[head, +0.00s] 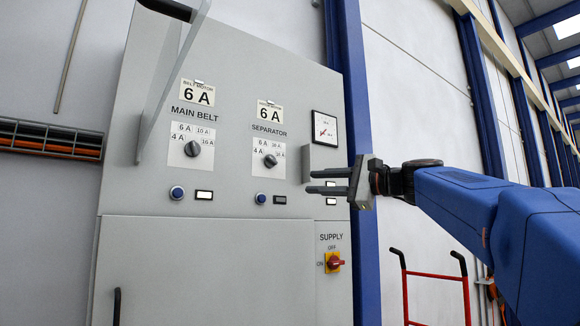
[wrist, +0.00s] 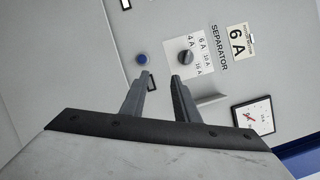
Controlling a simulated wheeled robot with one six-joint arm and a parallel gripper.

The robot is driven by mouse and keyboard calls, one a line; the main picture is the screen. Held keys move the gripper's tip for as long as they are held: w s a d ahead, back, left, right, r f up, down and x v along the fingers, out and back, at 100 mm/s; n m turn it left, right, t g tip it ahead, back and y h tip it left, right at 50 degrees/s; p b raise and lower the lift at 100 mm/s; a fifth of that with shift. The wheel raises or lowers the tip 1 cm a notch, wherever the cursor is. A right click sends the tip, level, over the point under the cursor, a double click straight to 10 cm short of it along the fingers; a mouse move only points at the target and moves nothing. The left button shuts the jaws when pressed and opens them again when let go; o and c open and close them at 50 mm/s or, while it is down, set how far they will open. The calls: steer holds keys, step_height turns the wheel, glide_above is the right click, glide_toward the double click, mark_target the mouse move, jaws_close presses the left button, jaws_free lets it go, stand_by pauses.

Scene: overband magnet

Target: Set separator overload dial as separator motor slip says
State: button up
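The separator overload dial (head: 270,160) is a dark round knob on a white plate marked 4 A, 6 A, 10 A and 16 A. It also shows in the wrist view (wrist: 185,57), above the right fingertip. Its pointer is too small to read surely. The separator motor slip (head: 270,112) above it reads 6 A; it also shows in the wrist view (wrist: 238,41). My gripper (head: 309,182) is open and empty, right of and slightly below the dial in the head view. In the wrist view its fingers (wrist: 161,78) are apart, and neither holds the dial.
A similar main belt dial (head: 192,149) sits left, under its own 6 A slip (head: 198,93). A blue button (head: 261,198) is below the separator dial. A meter (head: 325,128) and a red supply switch (head: 334,262) are right. An open panel (head: 172,80) projects at upper left.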

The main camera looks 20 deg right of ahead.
steer(key=t, duration=0.1)
glide_toward(274, 160)
steer(key=shift+m+y, duration=0.4)
steer(key=x, duration=0.8)
steer(key=shift+w+f, duration=0.2)
steer(key=shift+f, duration=0.05)
steer(key=shift+c, duration=0.7)
jaws_close()
